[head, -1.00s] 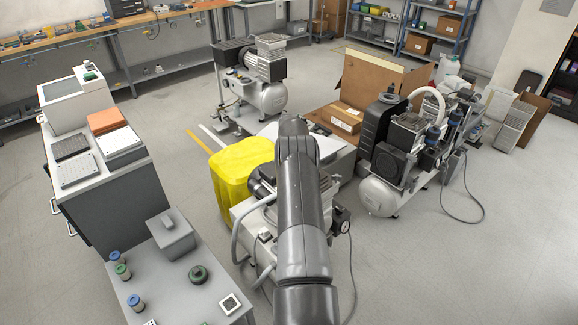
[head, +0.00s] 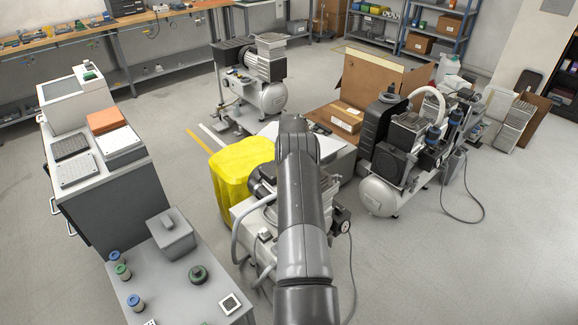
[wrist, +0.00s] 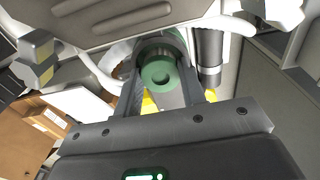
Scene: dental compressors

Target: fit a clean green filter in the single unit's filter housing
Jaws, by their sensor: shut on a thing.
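My gripper (wrist: 161,84) is shut on a green filter (wrist: 162,72) with a hole in its middle. In the wrist view the filter's round end sits between the two fingers. A pale curved rim shows just beyond it; I cannot tell whether the filter is inside the housing or only in front of it. In the head view my arm reaches over the front compressor (head: 247,207) and hides my gripper and the filter. A small green-topped filter (head: 122,271) stands on the grey table between two blue-topped ones (head: 135,303).
The grey table (head: 178,300) also bears a grey box (head: 170,235) and a dark green round part (head: 198,274). A yellow cover (head: 238,170) stands left of the front compressor. Other compressors stand behind (head: 268,95) and right (head: 385,190). A dark cylinder (wrist: 209,60) is close beside my gripper.

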